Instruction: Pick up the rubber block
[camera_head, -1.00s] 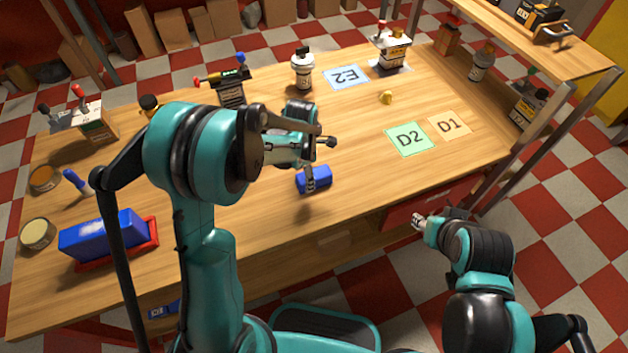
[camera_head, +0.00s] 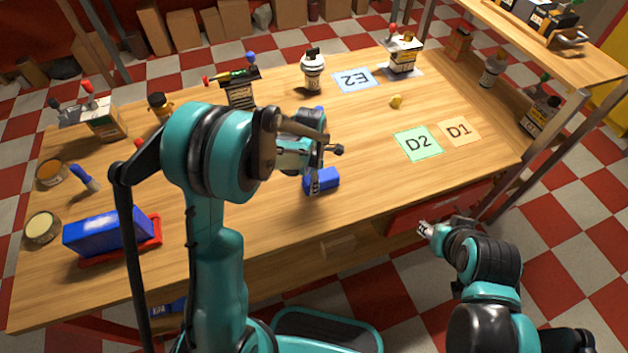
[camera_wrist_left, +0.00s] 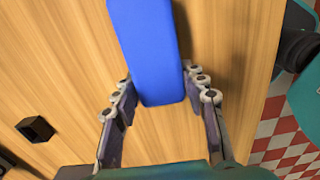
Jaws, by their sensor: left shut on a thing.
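The blue block (camera_head: 324,180), which I take to be the rubber block, is near the front middle of the wooden table. My left gripper (camera_head: 314,184) is at it, with a finger in front of its left end. In the left wrist view the blue block (camera_wrist_left: 147,45) reaches in between the two fingers of the left gripper (camera_wrist_left: 160,88), which are shut on its near end. I cannot tell if it is clear of the tabletop. My right gripper (camera_head: 426,229) is off the table's front edge, apart from the block; its jaws are too small to read.
A larger blue box (camera_head: 100,235) sits on a red stand at the left. Green card D2 (camera_head: 417,144), orange card D1 (camera_head: 458,131) and blue card E2 (camera_head: 355,80) lie flat. A yellow piece (camera_head: 395,101) is behind D2. The table's front right is clear.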

